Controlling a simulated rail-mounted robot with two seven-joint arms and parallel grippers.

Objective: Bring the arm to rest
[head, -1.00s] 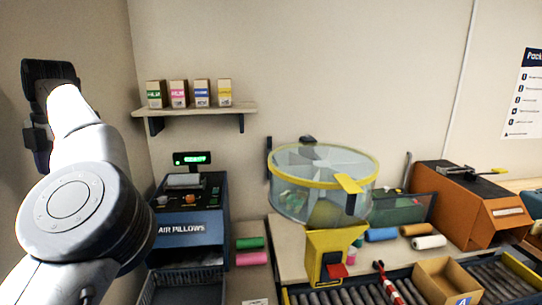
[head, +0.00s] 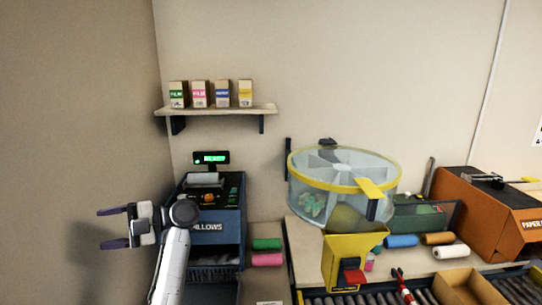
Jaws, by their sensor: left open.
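My left gripper (head: 114,227) is at the lower left in the head view. Its two dark fingers point left and stand apart, with nothing between them. The white arm rises from the bottom edge, and its wrist hides the left front of the air pillow machine (head: 226,227). The gripper is in front of the bare wall and touches nothing that I can see. My right gripper is not in view.
A round clear bin with a yellow rim (head: 343,186) stands over a yellow chute (head: 342,262). An orange paper machine (head: 488,213) is at the right. An open carton (head: 468,287) sits by the rollers. A shelf (head: 217,110) holds small boxes.

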